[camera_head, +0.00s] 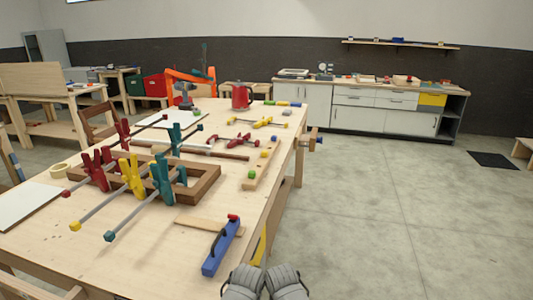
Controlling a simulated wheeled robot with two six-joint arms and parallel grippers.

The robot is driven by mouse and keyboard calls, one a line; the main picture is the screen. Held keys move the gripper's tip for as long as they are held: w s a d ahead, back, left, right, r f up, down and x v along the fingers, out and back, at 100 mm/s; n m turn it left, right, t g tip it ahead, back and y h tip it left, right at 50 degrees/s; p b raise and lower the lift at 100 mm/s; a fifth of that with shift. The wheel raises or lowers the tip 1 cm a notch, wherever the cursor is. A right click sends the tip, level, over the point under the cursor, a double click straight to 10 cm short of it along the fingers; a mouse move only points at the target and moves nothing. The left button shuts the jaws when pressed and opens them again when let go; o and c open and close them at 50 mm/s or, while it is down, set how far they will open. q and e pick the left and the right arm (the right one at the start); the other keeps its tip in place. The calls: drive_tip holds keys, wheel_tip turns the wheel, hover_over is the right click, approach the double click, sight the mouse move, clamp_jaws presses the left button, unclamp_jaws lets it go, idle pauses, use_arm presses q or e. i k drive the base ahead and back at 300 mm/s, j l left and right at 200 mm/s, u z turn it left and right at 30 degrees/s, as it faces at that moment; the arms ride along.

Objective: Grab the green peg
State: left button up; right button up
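The green peg (252,174) is a small round-topped piece at the near end of a narrow wooden strip (262,163), close to the right edge of the workbench (160,245). My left gripper (243,283) and my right gripper (287,283) seem to be the two grey ribbed shapes side by side at the bottom centre. They are well short of the green peg and apart from it. Their fingertips are not clear, so I cannot tell whether they are open. I see nothing held in them.
A blue tool with a red end (222,247) lies on the bench between the grey shapes and the strip. Red, yellow and teal clamps (130,177) grip a brown frame on the left. A red kettle (241,97) stands farther back.

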sight(252, 174)
drive_tip(key=i+l+z, duration=0.2)
drive_tip(key=i+l, duration=0.35)
drive_tip(key=i+l+z, duration=0.15)
drive_tip(key=i+l, duration=0.25)
drive_tip(key=i, duration=0.2)
